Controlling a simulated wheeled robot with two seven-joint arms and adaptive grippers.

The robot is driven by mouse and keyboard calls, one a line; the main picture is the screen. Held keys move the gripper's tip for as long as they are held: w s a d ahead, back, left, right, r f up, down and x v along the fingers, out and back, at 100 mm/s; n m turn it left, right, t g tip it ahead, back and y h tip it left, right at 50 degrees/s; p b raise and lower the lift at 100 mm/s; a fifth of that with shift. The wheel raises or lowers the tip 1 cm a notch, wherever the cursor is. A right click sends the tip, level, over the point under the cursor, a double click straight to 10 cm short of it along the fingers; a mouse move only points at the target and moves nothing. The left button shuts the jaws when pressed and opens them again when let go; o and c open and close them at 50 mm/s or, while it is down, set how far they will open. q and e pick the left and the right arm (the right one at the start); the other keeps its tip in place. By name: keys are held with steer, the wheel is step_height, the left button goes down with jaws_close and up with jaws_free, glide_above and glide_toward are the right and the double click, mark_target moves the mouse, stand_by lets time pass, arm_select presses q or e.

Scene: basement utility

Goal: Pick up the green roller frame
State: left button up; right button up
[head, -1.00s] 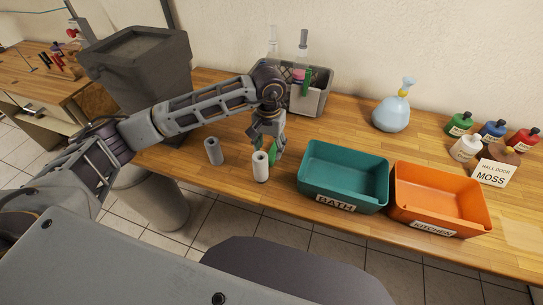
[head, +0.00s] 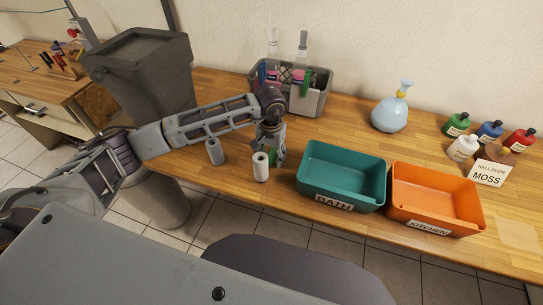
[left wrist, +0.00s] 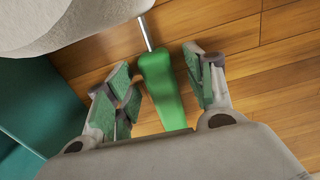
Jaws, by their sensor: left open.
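The green roller frame shows in the left wrist view as a green handle (left wrist: 160,85) with a thin metal rod at its top end. My left gripper (left wrist: 158,92) is open, with its green-padded fingers on either side of the handle. I cannot tell whether a pad touches it. In the head view my left gripper (head: 268,152) is low over the wooden table, behind a white roller sleeve (head: 261,172). There the arm and sleeve hide most of the frame. My right gripper is not in view.
A grey roller sleeve (head: 214,152) stands left of the gripper. The teal BATH bin (head: 318,190) is close on the right, with the orange KITCHEN bin (head: 410,217) beyond. A grey caddy (head: 311,97) stands behind. A large pale rounded surface (left wrist: 65,22) fills the wrist view's upper left.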

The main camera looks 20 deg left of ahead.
mark_target(271, 156)
arm_select(q)
steer(key=shift+c, duration=0.3)
steer(key=c, duration=1.1)
steer(key=shift+r, duration=0.15)
jaws_close()
step_height(271, 156, up, 10)
steer(key=b, duration=0.2)
